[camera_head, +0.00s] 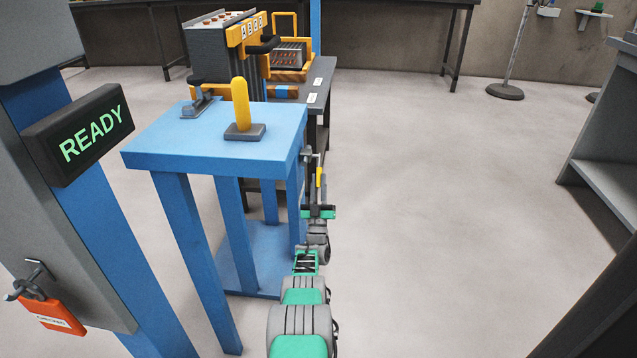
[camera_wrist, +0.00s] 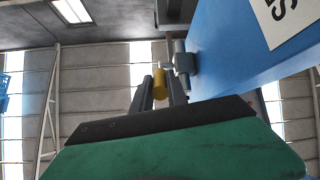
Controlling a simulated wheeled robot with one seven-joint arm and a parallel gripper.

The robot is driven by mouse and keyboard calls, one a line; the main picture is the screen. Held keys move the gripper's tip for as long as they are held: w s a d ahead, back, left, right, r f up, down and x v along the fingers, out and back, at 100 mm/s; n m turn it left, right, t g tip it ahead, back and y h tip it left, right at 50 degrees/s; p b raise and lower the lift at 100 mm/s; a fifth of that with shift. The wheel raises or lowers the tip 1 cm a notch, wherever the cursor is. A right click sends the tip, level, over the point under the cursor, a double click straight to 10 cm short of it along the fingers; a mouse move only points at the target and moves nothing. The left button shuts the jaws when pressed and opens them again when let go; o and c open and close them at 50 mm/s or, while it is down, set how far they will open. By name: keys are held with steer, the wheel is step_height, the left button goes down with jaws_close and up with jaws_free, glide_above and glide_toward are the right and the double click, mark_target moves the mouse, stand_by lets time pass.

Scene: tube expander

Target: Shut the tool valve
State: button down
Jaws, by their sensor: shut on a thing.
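The tool valve is a small grey metal fitting (camera_head: 307,154) on the right side of the blue stand (camera_head: 220,160). Its yellow handle (camera_head: 319,177) hangs down beside the stand's edge. My gripper (camera_head: 318,192) is at that handle, on the right side of the stand. In the wrist view the yellow handle (camera_wrist: 159,84) lies between the two dark fingers of my gripper (camera_wrist: 163,92), which are shut on it. The grey valve body (camera_wrist: 182,62) shows just beyond the fingertips, against the blue stand. The handle's exact angle is hard to tell.
A yellow lever (camera_head: 240,105) on a dark base stands on the blue top. A READY sign (camera_head: 80,133) and orange tag (camera_head: 50,314) are at left. A dark table (camera_head: 318,85) with yellow-trimmed equipment is behind.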

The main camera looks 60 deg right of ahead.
steer(key=shift+s+d+r, duration=0.1)
steer(key=c, duration=1.5)
jaws_free()
steer(key=shift+c, duration=0.2)
steer(key=shift+o, duration=1.2)
steer(key=p+v, duration=0.1)
steer(key=v, duration=0.7)
steer(key=shift+w, duration=0.25)
